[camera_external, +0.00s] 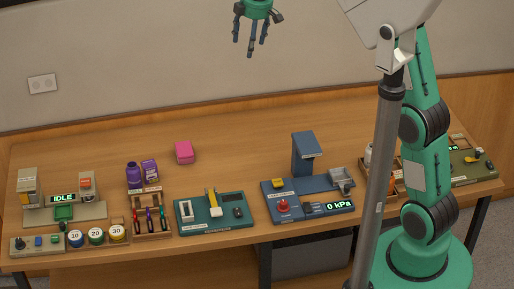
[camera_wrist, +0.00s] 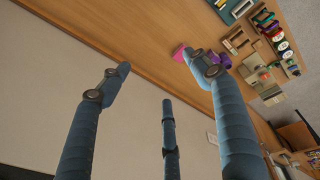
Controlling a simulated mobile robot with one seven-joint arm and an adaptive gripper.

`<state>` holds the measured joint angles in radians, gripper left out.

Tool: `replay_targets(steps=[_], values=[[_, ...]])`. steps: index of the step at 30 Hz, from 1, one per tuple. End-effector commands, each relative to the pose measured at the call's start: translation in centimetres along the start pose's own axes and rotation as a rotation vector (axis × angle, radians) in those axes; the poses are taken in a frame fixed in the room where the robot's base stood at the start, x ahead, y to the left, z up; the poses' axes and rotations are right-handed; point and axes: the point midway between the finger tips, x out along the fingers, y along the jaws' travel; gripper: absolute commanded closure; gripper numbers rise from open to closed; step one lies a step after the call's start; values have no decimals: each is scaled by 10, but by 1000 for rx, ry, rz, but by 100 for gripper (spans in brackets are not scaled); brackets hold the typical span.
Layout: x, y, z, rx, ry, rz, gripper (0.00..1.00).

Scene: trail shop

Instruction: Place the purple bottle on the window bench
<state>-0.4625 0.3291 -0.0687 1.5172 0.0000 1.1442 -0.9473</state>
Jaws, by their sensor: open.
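A dark purple bottle (camera_external: 133,174) stands upright on the wooden bench (camera_external: 245,155), left of centre. A purple pack (camera_external: 150,171) with pale markings stands close beside it on the right. My gripper (camera_external: 250,45) is open and empty, high above the back of the bench, up and to the right of the bottle. In the wrist view my gripper (camera_wrist: 160,85) shows its spread fingers with nothing between them. Purple (camera_wrist: 223,62) shows there behind the right finger; I cannot tell bottle from pack. No window shows, so I cannot tell whether this is the window bench.
A pink block (camera_external: 184,152) lies right of the purple things. A tool rack (camera_external: 152,214) stands in front of them. Round pots (camera_external: 96,235) and devices line the front edge, including a blue press (camera_external: 303,155). The back middle of the bench is clear.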

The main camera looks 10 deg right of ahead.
Motion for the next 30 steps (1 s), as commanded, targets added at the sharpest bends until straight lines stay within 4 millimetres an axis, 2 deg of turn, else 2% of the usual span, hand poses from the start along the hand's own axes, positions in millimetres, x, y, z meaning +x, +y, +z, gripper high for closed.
replay_targets(steps=[1, 8, 17, 25, 30], values=[[12, 3, -16, -36, -3, -9, 37], [55, 10, -78, -203, -10, -42, 37], [119, 4, -157, -419, -16, -84, 37], [184, -16, -225, -614, -19, -124, 37], [226, -37, -264, -738, -19, -150, 37]])
